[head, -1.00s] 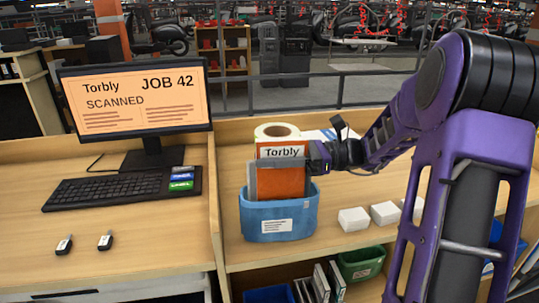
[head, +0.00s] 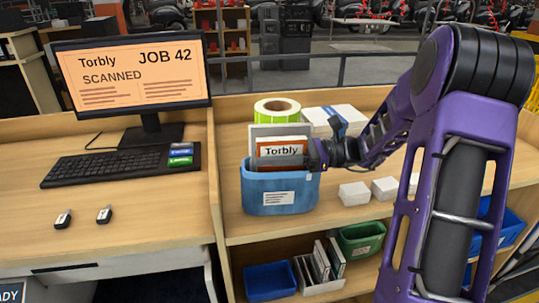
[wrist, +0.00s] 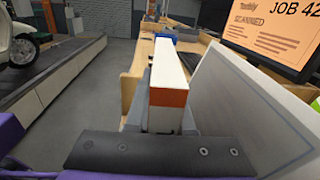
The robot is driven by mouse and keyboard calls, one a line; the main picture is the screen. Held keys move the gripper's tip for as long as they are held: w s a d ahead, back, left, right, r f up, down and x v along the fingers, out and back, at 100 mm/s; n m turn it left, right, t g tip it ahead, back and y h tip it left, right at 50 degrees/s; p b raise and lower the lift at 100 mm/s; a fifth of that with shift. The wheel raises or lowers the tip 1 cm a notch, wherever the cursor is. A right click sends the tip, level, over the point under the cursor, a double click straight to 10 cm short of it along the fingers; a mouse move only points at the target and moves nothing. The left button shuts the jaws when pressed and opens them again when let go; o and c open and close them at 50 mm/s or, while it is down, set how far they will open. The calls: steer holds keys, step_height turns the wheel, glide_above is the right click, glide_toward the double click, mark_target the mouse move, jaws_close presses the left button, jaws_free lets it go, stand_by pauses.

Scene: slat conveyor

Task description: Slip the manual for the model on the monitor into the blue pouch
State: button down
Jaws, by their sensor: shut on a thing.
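The monitor (head: 130,72) reads "Torbly", "JOB 42" and "SCANNED". The blue pouch (head: 262,196), with a white label, stands upright on the shelf right of the desk. My gripper (head: 284,162) is at the pouch's mouth, shut on an orange and white manual (head: 286,145) marked "Torbly". The manual's top sticks up above the rim and its lower part is hidden inside the pouch. A grey-white sheet or card (head: 262,131) stands behind it, also in the pouch. In the wrist view the manual's edge (wrist: 170,75) rises beyond the dark finger bar, with the pale sheet (wrist: 240,95) to its right.
A green-edged roll (head: 277,110) and white boxes stand behind the pouch. Small white boxes (head: 354,193) lie to its right. Below are a blue bin (head: 269,281), a rack of booklets (head: 318,268) and a green bin (head: 361,238). Keyboard and two keys lie on the desk.

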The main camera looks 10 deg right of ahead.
mark_target(269, 138)
steer(key=shift+s+f, duration=0.2)
steer(key=shift+f, duration=1.05)
steer(key=c, duration=0.7)
jaws_free()
steer(key=r+p, duration=0.3)
steer(key=shift+w+r, duration=0.2)
steer(key=shift+w, duration=0.1)
step_height(269, 138, up, 2)
steer(key=p, duration=0.2)
steer(key=shift+r+p, duration=0.25)
steer(key=shift+p, duration=0.1)
steer(key=shift+w+r, duration=0.1)
steer(key=shift+r, duration=1.25)
